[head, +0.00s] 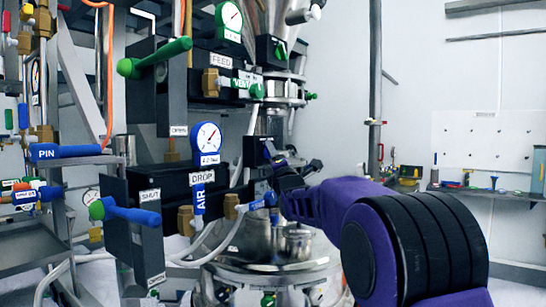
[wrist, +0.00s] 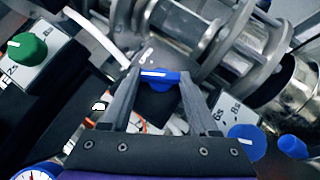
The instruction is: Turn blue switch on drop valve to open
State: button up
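The blue switch (wrist: 160,75) with a white stripe is on a black valve box (wrist: 160,102) in the wrist view. My gripper (wrist: 162,84) has its two fingers apart, one on each side of the switch. The tips are very close to the switch's ends; whether they touch it I cannot tell. In the head view my gripper (head: 290,172) reaches from the right to the black box (head: 256,151) near the DROP label (head: 203,178). The switch is mostly hidden there by my gripper.
A blue-topped gauge (head: 208,140), an AIR handle (head: 199,198) and blue-and-green levers (head: 130,213) stand to the left. A green VENT knob (head: 257,90) is above. Steel vessel parts (head: 280,262) crowd below and behind. Free room lies to the right, before the white wall.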

jog(key=c, duration=0.7)
jog(key=shift+h, duration=0.3)
